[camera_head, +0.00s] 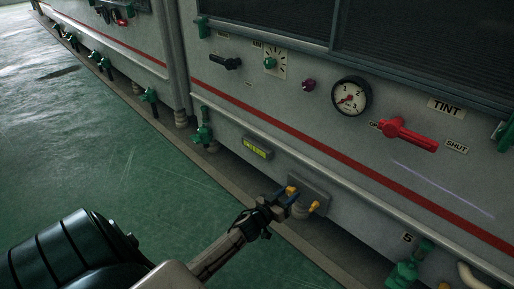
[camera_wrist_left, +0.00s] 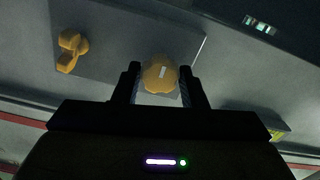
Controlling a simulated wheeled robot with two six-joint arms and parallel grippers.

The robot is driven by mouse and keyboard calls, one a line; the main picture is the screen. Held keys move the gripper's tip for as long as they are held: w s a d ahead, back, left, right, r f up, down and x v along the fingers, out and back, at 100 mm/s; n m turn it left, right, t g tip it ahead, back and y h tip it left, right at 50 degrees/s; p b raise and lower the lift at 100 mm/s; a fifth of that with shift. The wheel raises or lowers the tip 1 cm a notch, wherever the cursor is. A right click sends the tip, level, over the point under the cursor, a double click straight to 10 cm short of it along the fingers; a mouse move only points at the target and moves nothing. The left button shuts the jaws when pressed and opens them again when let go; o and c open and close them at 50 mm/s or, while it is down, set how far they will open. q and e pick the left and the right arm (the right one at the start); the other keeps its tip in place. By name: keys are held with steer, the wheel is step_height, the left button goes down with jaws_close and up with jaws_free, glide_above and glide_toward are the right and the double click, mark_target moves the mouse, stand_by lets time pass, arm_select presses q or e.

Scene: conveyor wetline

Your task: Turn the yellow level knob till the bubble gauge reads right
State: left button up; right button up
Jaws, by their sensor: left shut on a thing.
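The round yellow level knob (camera_wrist_left: 160,76) with a pale mark on its face sits between my left gripper's fingers (camera_wrist_left: 162,88) in the left wrist view. My left gripper (camera_head: 284,200) is shut on the knob (camera_head: 291,190), which shows only partly in the head view. The bubble gauge (camera_head: 257,148) is a small yellow-green window on the panel, up and left of the knob. Its bubble is too small to read. In the left wrist view only an edge of the gauge (camera_wrist_left: 279,135) shows. My right gripper is not in view.
A second yellow fitting (camera_head: 314,206) is beside the knob on the same grey plate (camera_head: 325,194). A rail (camera_head: 300,160) runs above the plate. A red handle (camera_head: 407,134) and round dial (camera_head: 351,97) are higher up. The green floor (camera_head: 120,170) is open at left.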

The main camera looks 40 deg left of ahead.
arm_select(q)
steer(key=shift+n+p, duration=1.6)
steer(key=shift+p, duration=0.2)
steer(key=shift+n+p, duration=1)
steer(key=shift+p, duration=0.35)
steer(key=shift+n+p, duration=0.5)
steer(key=shift+p, duration=0.1)
steer(key=shift+n+p, duration=1)
